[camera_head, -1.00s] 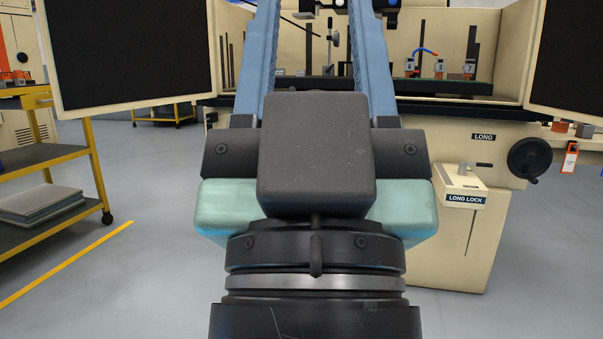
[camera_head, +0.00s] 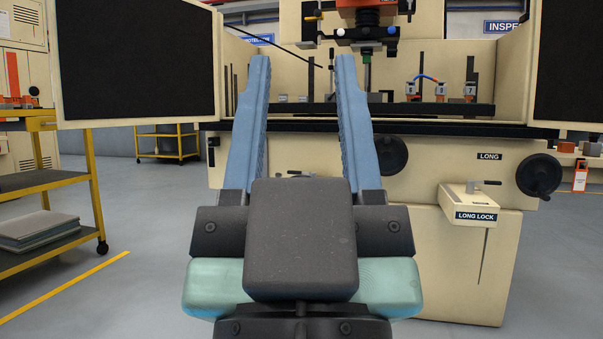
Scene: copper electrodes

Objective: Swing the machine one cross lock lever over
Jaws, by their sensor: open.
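The machine (camera_head: 465,230) is a cream milling-type body with a worktable across its front. My gripper (camera_head: 303,65) has two long blue fingers, spread apart and pointing at the machine's front. Nothing is seen held between them. A small dark part with a pale base (camera_head: 299,175) shows low between the fingers, just above my gripper's dark body. It may be the cross lock lever, but no label for it is visible and my gripper hides the area below. A different lever (camera_head: 487,183) sits on the block marked LONG LOCK (camera_head: 474,216), right of my gripper.
A black handwheel (camera_head: 390,154) is just right of the right finger; another (camera_head: 538,175) is beside the LONG label. Dark panels (camera_head: 137,66) flank the worktable (camera_head: 420,127). A yellow cart (camera_head: 93,180) stands left. Floor between cart and machine is clear.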

